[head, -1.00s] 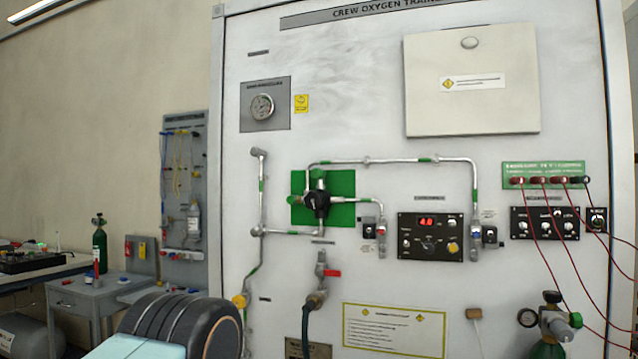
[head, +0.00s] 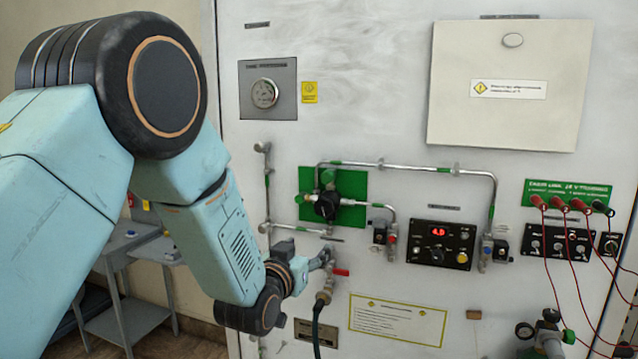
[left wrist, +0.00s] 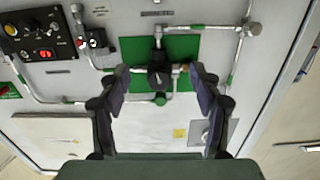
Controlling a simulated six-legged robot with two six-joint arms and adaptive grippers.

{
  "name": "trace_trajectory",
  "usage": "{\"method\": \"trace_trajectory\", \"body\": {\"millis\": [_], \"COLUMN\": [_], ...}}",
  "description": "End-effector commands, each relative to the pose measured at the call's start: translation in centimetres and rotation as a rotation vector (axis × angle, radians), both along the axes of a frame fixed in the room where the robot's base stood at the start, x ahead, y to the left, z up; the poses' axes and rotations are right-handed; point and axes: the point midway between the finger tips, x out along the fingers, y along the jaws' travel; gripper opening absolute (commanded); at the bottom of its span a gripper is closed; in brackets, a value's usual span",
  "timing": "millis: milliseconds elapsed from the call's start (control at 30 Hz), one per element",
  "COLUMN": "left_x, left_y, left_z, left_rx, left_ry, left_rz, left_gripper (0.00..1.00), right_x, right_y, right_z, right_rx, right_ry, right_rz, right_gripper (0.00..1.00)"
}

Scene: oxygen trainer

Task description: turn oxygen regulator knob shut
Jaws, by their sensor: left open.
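The black oxygen regulator knob (head: 327,206) sits on a green plate (head: 352,190) on the white panel, with metal pipes joining it. In the left wrist view the knob (left wrist: 158,79) shows upside down between my fingers, with the green plate (left wrist: 184,48) behind it. My left gripper (head: 325,258) is just below the knob in the head view, in front of the panel. In the left wrist view my left gripper (left wrist: 160,75) has its fingers apart and empty, and I see no contact with the knob. My right gripper is not in view.
A red-handled valve (head: 341,272) with a hose lies right beside my left gripper. A black control box (head: 440,243) and pipes are to the right. Red leads (head: 550,250) hang at far right. A grey cart (head: 130,265) stands behind my left arm.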

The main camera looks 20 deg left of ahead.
Motion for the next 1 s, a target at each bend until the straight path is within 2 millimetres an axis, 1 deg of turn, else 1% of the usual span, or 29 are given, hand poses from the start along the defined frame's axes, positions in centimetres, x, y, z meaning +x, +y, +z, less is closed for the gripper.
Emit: {"method": "trace_trajectory", "body": {"millis": [33, 100, 200, 367, 700, 833, 1000], "left_x": [0.4, 0.8, 1.2, 2.4, 7.1, 8.3, 9.1], "left_y": [0.0, 0.0, 0.0, 0.1, 0.1, 0.0, 0.0], "left_z": [2.6, 4.4, 5.5, 5.7, 5.6, 5.6, 5.5], "left_rx": [0.001, 0.002, 0.003, 0.003, 0.002, 0.002, 0.001], "left_ry": [-0.031, -0.062, -0.084, -0.09, -0.088, -0.088, -0.086], "left_rz": [-0.002, -0.002, -0.004, -0.004, -0.003, -0.003, -0.003], "left_gripper": [0.65, 0.65, 0.65, 0.65, 0.65, 0.65, 0.65], "right_x": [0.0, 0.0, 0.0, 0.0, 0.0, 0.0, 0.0], "right_y": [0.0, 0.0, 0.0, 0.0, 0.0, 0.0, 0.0], "right_z": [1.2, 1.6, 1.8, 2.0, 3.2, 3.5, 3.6], "right_rx": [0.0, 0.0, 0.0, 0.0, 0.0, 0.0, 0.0], "right_ry": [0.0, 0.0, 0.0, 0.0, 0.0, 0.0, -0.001], "right_rz": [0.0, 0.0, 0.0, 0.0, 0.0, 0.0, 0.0], "right_gripper": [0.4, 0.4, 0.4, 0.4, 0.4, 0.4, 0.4]}}
